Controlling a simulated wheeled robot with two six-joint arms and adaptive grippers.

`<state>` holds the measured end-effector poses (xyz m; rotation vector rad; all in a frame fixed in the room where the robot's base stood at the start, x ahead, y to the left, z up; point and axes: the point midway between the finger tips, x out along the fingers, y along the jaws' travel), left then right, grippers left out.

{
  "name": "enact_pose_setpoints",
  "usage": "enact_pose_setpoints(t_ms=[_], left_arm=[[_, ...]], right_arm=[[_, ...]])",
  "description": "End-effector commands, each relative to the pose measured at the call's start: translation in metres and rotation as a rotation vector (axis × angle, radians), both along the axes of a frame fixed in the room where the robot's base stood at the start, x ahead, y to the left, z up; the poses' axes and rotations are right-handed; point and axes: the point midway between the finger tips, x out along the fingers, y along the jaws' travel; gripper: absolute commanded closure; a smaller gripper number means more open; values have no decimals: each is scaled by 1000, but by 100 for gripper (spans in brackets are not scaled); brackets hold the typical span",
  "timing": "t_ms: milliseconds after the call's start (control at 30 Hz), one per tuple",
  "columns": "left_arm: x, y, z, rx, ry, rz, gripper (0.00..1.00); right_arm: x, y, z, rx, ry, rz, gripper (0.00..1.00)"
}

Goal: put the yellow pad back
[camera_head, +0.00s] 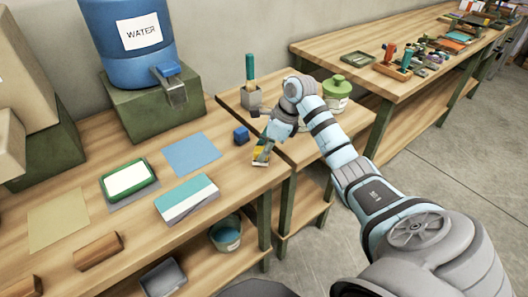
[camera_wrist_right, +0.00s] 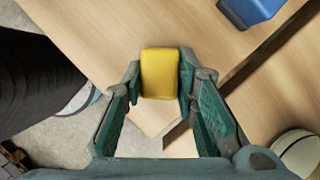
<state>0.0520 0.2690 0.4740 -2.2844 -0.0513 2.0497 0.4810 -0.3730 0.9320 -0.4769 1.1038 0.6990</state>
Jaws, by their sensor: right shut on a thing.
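The yellow pad (camera_wrist_right: 160,73), a small block with rounded edges, sits between the fingers of my right gripper (camera_wrist_right: 160,85) in the right wrist view. The gripper is shut on it. In the head view my right gripper (camera_head: 262,152) is over the wooden bench near its right end, and only a little yellow shows between its fingers. I cannot tell whether the pad touches the bench. A flat pale-yellow sheet (camera_head: 58,218) lies bare on the bench at the left. My left gripper is not in view.
A blue cube (camera_head: 241,135) stands close to my right gripper. Along the bench are a blue sheet (camera_head: 191,153), a green-rimmed white pad (camera_head: 128,178), a teal-and-white block (camera_head: 187,199) and a wooden block (camera_head: 97,250). A blue water barrel (camera_head: 130,45) stands behind.

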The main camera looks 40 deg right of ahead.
Motion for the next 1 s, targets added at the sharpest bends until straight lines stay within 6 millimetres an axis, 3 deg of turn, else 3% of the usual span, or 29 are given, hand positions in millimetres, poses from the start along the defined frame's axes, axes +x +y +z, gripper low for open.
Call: enact_pose_setpoints(t_ms=[300, 333, 433, 800, 1000], left_arm=[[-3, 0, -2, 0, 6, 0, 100], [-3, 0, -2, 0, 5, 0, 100], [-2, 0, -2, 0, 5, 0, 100], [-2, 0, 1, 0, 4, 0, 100], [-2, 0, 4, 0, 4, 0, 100]], right_arm=[[0, -1, -5, 0, -2, -2, 99], [0, -1, -5, 0, -2, -2, 70], [0, -1, -4, 0, -2, -2, 54], [-1, -2, 3, -1, -3, -1, 53], [-13, -15, 45, -3, -5, -2, 53]])
